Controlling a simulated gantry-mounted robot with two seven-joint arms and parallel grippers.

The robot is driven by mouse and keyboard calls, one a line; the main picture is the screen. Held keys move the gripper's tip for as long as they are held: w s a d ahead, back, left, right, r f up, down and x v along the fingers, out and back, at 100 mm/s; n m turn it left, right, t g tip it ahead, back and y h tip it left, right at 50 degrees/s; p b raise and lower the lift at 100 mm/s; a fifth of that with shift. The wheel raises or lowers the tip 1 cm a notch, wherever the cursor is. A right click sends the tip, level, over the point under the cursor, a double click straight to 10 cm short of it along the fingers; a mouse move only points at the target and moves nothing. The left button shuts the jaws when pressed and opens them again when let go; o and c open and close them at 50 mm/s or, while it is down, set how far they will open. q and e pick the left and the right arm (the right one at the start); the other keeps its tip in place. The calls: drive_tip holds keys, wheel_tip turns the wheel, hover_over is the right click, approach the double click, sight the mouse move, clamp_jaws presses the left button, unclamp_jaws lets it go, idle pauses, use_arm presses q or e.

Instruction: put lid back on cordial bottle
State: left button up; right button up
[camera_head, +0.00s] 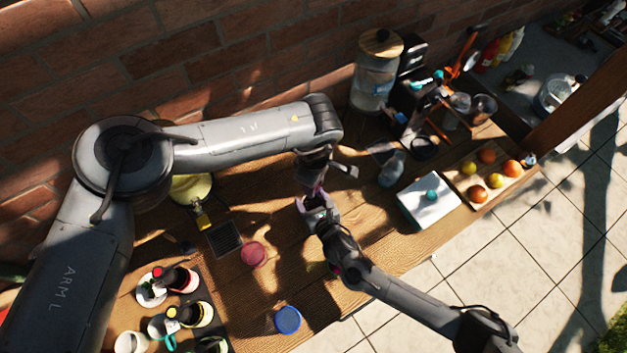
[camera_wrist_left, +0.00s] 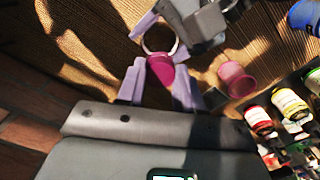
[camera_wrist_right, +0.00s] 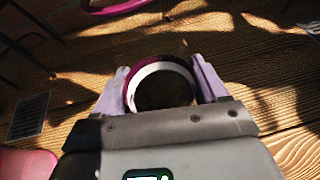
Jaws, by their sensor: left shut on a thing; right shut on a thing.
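My left gripper (camera_wrist_left: 157,85) is shut on a small magenta piece that looks like the lid (camera_wrist_left: 158,72). My right gripper (camera_wrist_right: 162,88) is shut on a round, open-mouthed thing (camera_wrist_right: 133,80) with a white and magenta rim and a dark inside. It may be the cordial bottle; its lower part is hidden. Its pale rim also shows in the left wrist view (camera_wrist_left: 146,46), directly beside the magenta piece; I cannot tell whether they touch. In the head view the left gripper (camera_head: 318,182) and right gripper (camera_head: 313,198) are close together above the table.
A pink container (camera_head: 254,254) and a blue-topped one (camera_head: 288,320) stand on the wooden table (camera_head: 385,240). Several jars (camera_head: 196,314) crowd the front left. A white box (camera_head: 428,203), fruit tray (camera_head: 483,197) and glass dispenser (camera_head: 374,85) stand right. The brick wall runs behind.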

use_arm(q)
drive_tip(key=shift+f, duration=0.1)
use_arm(e)
clamp_jaws()
use_arm(q)
drive_tip(key=m, duration=0.8)
drive_tip(key=shift+d+m, duration=0.1)
drive_tip(key=shift+m, duration=0.2)
drive_tip(key=shift+s+m, duration=0.15)
drive_tip(key=shift+m, duration=0.45)
drive_tip(key=o, duration=1)
drive_tip(key=shift+a, duration=0.2)
